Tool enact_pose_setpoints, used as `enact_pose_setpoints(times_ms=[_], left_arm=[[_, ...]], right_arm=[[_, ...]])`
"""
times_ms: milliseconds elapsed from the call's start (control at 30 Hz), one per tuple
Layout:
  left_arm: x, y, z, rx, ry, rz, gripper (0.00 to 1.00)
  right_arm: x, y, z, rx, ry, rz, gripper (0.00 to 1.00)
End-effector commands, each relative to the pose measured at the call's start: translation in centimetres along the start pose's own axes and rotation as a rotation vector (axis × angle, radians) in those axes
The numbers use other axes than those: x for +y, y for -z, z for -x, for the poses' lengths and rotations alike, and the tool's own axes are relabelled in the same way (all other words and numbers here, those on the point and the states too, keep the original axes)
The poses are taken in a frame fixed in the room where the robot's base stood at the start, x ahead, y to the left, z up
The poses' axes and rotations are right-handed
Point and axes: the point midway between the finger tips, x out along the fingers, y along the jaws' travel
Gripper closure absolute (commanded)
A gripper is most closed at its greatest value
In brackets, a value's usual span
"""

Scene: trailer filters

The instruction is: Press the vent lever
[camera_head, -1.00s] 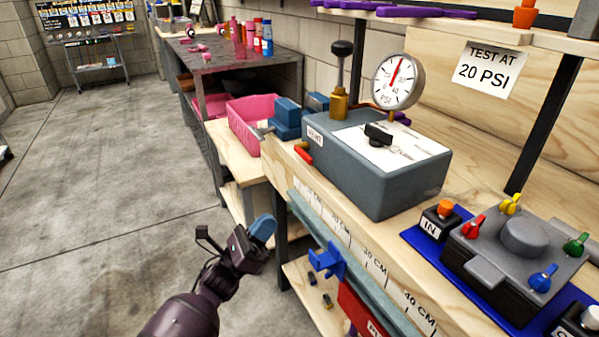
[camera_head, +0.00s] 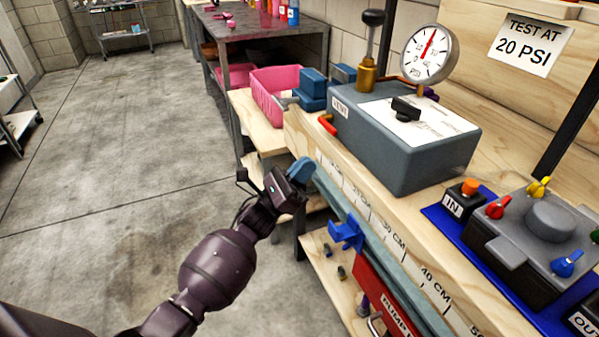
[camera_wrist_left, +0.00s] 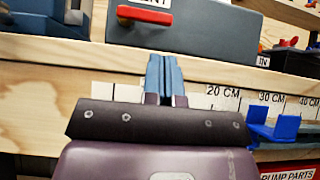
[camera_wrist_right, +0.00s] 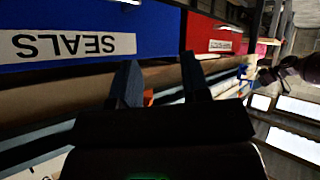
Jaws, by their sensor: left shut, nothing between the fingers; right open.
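The vent lever (camera_head: 327,124) is a small red handle on the left end of the grey pump box (camera_head: 408,150), beside the VENT label. It also shows in the left wrist view as a red bar (camera_wrist_left: 144,15), above and slightly left of the fingertips. My left gripper (camera_head: 302,168) is shut and empty, below and left of the lever in the head view, apart from it, near the bench's front edge. In the left wrist view its blue fingers (camera_wrist_left: 164,75) are together. My right gripper (camera_wrist_right: 160,85) is open and empty, seen only in its own wrist view.
A gauge (camera_head: 427,54) stands on the box. A blue block (camera_head: 313,90) and pink basket (camera_head: 277,95) are left of it. A blue hook (camera_head: 346,233) sticks out from the bench front. A SEALS bin (camera_wrist_right: 80,40) is near my right gripper.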

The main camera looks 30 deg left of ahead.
Motion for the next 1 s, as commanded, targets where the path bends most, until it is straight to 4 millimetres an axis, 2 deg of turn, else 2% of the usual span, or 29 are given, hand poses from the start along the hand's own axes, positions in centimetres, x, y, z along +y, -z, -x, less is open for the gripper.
enact_pose_setpoints(times_ms=[200, 400, 1000], left_arm=[[0.0, 0.0, -3.6, -0.001, 0.001, 0.0, 1.0], [0.0, 0.0, -5.6, 0.0, 0.001, 0.0, 1.0], [0.1, -0.1, -6.1, 0.0, -0.005, 0.004, 1.0]], right_arm=[[0.0, 0.0, 0.0, 0.002, -0.001, 0.0, 0.57], [0.1, 0.1, 0.0, 0.005, -0.002, -0.001, 0.57], [0.1, 0.2, 0.0, 0.01, -0.003, 0.0, 0.57]])
